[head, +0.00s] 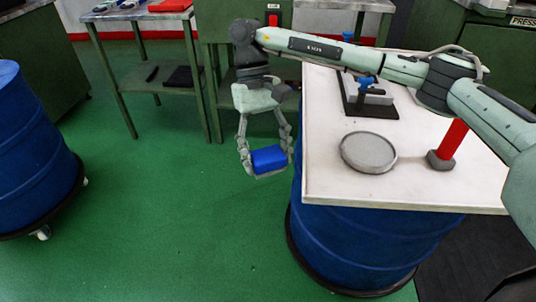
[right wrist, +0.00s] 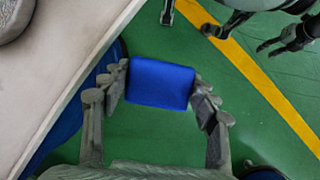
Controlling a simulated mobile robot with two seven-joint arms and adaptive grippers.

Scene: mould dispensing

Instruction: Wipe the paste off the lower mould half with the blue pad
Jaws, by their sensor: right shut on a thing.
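My right gripper (head: 268,160) is shut on the blue pad (head: 269,158). It holds the pad in the air just off the left edge of the table, above the green floor. In the right wrist view the pad (right wrist: 161,84) sits between the two segmented fingers. On the table, a grey block (head: 372,93) with a blue handle stands on a black base. A shallow round grey dish (head: 368,152) lies nearer the front. I cannot tell which piece is the lower mould half, and no paste can be made out. My left gripper is not clearly seen.
The white tabletop (head: 330,187) is bare around the dish. A red upright post (head: 453,140) on a grey foot stands to its right. Blue drums stand below the table (head: 350,245) and at far left (head: 33,140). A green bench (head: 140,15) is behind.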

